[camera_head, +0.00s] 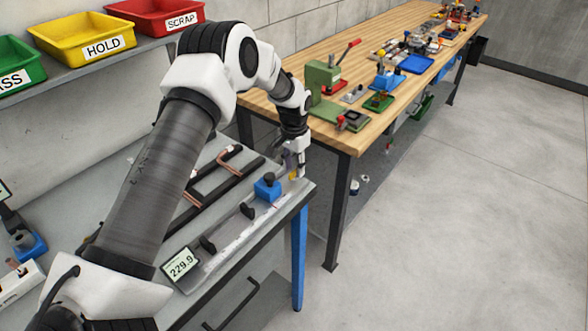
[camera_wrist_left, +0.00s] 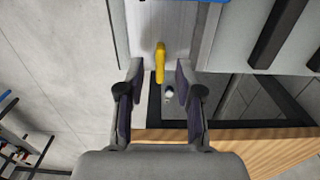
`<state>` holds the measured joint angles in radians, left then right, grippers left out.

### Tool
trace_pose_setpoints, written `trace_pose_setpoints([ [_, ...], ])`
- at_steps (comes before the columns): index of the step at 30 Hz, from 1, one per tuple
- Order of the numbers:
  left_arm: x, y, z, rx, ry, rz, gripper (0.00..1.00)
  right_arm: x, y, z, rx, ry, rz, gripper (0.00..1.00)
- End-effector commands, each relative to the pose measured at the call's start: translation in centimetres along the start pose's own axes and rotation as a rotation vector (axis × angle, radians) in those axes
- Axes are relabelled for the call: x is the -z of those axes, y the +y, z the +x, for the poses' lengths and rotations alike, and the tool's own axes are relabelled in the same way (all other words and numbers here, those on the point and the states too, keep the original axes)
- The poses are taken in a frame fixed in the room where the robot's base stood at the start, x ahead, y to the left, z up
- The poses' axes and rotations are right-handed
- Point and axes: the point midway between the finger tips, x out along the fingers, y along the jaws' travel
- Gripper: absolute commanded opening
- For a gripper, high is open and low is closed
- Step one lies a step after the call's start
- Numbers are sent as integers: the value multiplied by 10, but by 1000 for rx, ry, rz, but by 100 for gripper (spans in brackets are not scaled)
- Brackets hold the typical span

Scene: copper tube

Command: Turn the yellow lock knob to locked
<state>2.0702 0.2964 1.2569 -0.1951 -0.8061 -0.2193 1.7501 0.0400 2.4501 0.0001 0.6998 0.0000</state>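The yellow lock knob (camera_wrist_left: 160,62) shows in the left wrist view as an upright yellow lever on a pale grey surface. In the head view only a small yellow patch of it (camera_head: 292,177) shows at the far end of the bench, beside my gripper. My left gripper (camera_wrist_left: 157,76) is open. Its two fingers stand on either side of the knob, with gaps visible on both sides. In the head view my left gripper (camera_head: 293,160) points down over the bench end. My right gripper is not in view.
A blue block with a dark knob (camera_head: 267,188) stands close to the gripper. A rail with a display reading 229.9 (camera_head: 181,267) and a dark rack with copper tubes (camera_head: 228,157) lie on the bench. A wooden table (camera_head: 345,135) with fixtures stands beyond. Bins (camera_head: 82,40) sit on a shelf.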

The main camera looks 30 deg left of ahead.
Motion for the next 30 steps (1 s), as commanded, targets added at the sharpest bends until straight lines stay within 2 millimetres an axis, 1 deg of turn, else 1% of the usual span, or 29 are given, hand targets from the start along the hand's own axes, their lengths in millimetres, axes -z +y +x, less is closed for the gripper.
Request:
trace_pose_setpoints([
  [1, 1, 0, -11, 0, 4, 0, 35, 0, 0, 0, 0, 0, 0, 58],
  [9, 1, 0, -79, 1, 2, 1, 35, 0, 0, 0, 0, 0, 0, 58],
  [13, 1, 0, -99, 0, -2, 1, 35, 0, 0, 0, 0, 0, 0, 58],
  [17, 0, 0, -105, 0, -3, 1, 35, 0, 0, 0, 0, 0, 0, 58],
  [30, 0, 0, -105, 0, -3, 1, 35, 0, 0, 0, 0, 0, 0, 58],
])
